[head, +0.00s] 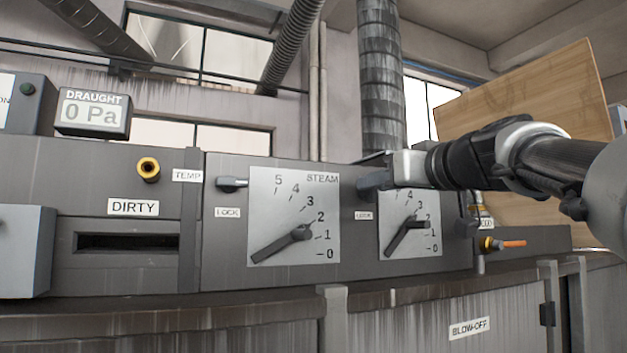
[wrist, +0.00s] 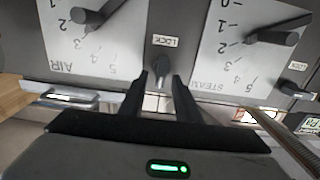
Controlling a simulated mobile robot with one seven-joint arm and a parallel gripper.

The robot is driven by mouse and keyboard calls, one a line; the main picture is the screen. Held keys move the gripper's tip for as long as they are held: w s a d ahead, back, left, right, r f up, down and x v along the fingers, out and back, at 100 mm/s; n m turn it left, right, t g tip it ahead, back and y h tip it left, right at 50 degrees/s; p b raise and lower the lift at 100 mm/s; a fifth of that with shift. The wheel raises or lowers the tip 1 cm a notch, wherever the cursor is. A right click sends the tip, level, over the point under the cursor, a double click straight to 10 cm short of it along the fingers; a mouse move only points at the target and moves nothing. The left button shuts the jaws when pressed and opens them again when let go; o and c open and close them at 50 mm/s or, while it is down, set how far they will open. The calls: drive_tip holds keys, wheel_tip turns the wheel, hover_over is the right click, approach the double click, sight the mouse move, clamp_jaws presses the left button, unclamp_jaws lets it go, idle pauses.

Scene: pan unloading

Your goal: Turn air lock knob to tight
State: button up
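The air lock knob (wrist: 160,70) is a small dark lever under a LOCK label (wrist: 166,41) in the wrist view, beside the white AIR dial (wrist: 95,35). My gripper (wrist: 160,82) is open, with one finger on each side of the knob; I cannot tell whether they touch it. In the head view my gripper (head: 372,182) is at the upper left of the AIR dial (head: 433,243) and hides the knob. The AIR dial's dark pointer tilts down to the left in the head view.
The STEAM dial (head: 318,252) and its own lock knob (head: 232,184) are to the left in the head view. A DRAUGHT display (head: 93,113) reads 0 Pa. A yellow-ringed knob (head: 148,169) is above the DIRTY label. A wooden board (head: 560,90) stands behind my arm.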

drive_tip(key=shift+w+a, duration=0.15)
drive_tip(key=shift+w, duration=0.15)
clamp_jaws()
